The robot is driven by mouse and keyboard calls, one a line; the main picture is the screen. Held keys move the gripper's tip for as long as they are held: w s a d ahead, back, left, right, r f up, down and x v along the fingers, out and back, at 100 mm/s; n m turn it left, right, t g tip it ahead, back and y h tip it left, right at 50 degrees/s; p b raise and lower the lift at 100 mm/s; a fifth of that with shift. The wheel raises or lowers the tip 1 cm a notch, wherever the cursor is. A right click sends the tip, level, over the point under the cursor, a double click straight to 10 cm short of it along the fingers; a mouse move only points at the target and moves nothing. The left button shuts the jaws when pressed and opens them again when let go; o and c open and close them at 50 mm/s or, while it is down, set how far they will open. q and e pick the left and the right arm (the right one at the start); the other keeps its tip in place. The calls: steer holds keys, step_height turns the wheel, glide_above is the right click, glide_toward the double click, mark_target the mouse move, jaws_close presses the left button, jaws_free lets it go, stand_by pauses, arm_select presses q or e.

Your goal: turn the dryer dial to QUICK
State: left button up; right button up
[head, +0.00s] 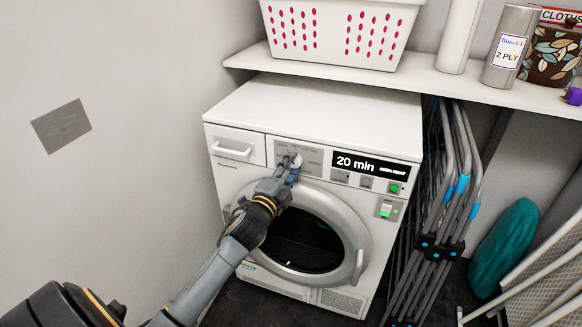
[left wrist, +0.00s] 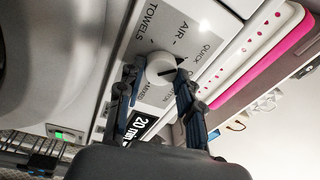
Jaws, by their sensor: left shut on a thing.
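The white dryer (head: 330,110) stands under a shelf. Its round dial (head: 297,161) is on the grey panel left of the display. In the left wrist view the dial (left wrist: 161,68) is pale, with TOWELS, AIR and QUICK readable around it; other labels are partly covered. A dark line on the dial points right, toward the QUICK side, but its exact alignment is hard to tell. The display (head: 370,164) reads "20 min", with small unclear text beside it. My left gripper (head: 289,165) is shut on the dial, one finger on each side. My right gripper is out of view.
The dryer's round door (head: 360,235) lies below my left arm. A shelf (head: 400,84) above holds a white basket (head: 338,30) and containers. Folded grey racks (head: 440,190) stand close on the right. The wall side at left is open.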

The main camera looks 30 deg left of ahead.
arm_select(q)
steer(key=o, duration=1.2)
steer(key=s, duration=0.4)
steer(key=s+d, duration=0.1)
steer(key=s, duration=0.3)
steer(key=s+f, duration=0.1)
steer(key=s, duration=0.3)
steer(key=shift+d, duration=0.4)
steer(key=shift+w, duration=0.1)
